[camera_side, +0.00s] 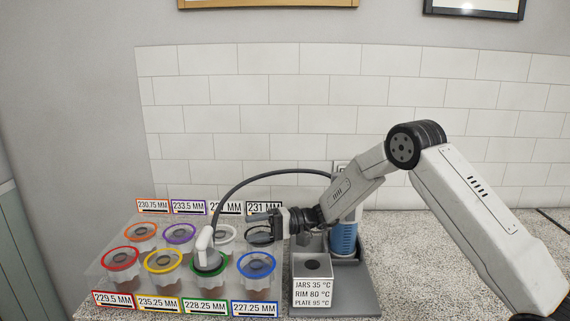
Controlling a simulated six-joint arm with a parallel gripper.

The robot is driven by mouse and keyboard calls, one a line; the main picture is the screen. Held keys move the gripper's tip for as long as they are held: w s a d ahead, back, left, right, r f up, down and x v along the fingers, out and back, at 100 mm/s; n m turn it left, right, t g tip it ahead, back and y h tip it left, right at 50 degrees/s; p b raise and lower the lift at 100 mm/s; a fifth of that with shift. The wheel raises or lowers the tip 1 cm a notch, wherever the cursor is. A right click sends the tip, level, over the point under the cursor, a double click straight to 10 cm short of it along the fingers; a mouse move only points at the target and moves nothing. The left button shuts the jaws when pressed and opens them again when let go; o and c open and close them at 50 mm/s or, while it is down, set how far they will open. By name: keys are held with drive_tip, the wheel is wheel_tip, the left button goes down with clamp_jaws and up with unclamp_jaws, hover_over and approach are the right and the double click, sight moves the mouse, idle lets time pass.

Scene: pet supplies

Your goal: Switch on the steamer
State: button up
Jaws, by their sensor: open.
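The steamer appears to be the unit with a white upper part and a ribbed blue lower part (343,240), standing on a grey base at centre right, partly hidden behind my arm. A dark hose arches from it to a white-and-grey handheld head (205,245), which rests over the green-rimmed jar. No switch can be made out. My gripper (257,226) is open and points left, left of the steamer unit and right of the head. It appears to be above or in front of the back right jar. Nothing shows between its fingers.
Jars with coloured rims, such as the red one (120,258) and blue one (256,265), stand in two rows with size labels. A white box (312,285) reads jars 35, rim 80, plate 95 °C. The speckled counter (405,260) is clear right of the steamer.

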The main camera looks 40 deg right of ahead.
drive_tip(key=shift+s, duration=0.1)
drive_tip(key=c, duration=0.7)
drive_tip(key=shift+s+a+r+n+g+h, duration=0.15)
drive_tip(key=shift+s+n+g+h, duration=0.05)
drive_tip(key=shift+s+n+g, duration=0.2)
drive_tip(key=shift+s+a+r+n+g+h, duration=0.1)
drive_tip(key=shift+s+r+n+g+h, duration=0.1)
drive_tip(key=shift+s+n+g, duration=0.15)
clamp_jaws()
drive_tip(key=s+n+g+h, duration=0.2)
drive_tip(key=s, duration=0.1)
drive_tip(key=s+n+g, duration=0.1)
drive_tip(key=shift+s+d+r+h, duration=0.15)
drive_tip(key=shift+s+r+h, duration=0.15)
drive_tip(key=shift+s+h, duration=0.1)
drive_tip(key=s+d+r+n+h, duration=0.4)
drive_tip(key=s+d+n+h, duration=0.1)
drive_tip(key=s+d+h, duration=0.1)
drive_tip(key=s+d+r+n+h, duration=0.4)
drive_tip(key=s+d+n+h, duration=0.1)
drive_tip(key=d+h, duration=0.4)
drive_tip(key=shift+s+d+r, duration=0.35)
drive_tip(key=shift+s+d, duration=0.2)
drive_tip(key=shift+d, duration=0.15)
drive_tip(key=shift+n, duration=0.25)
